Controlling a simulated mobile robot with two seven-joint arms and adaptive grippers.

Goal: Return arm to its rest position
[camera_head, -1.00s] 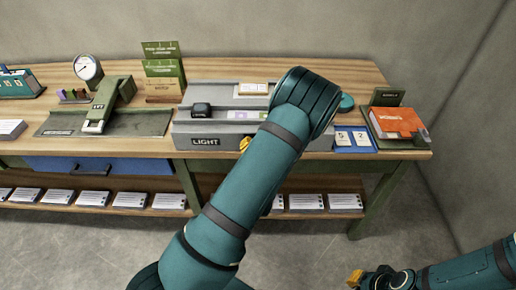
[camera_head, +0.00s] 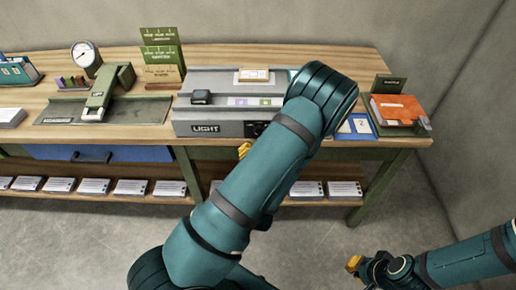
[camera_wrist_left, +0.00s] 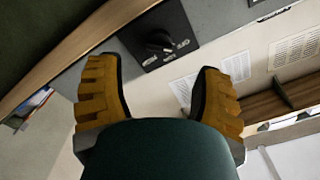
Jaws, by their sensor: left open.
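My left arm (camera_head: 250,185) rises through the middle of the head view, in front of the bench. Only a yellow finger part of my left gripper (camera_head: 243,150) shows beside it, at the bench's front edge. In the left wrist view my left gripper (camera_wrist_left: 155,97) is open, with nothing between its fingers. A black rotary knob (camera_wrist_left: 160,42) on a dark plate lies beyond the fingertips, apart from them. My right gripper (camera_head: 362,266) is low at the right, over the floor; its opening cannot be made out.
The grey box marked LIGHT (camera_head: 205,129) stands on the wooden bench (camera_head: 235,56). A green stamping device (camera_head: 110,88), a gauge (camera_head: 86,55) and an orange book (camera_head: 398,108) stand near it. Paper stacks line the lower shelf. The floor in front (camera_head: 80,240) is clear.

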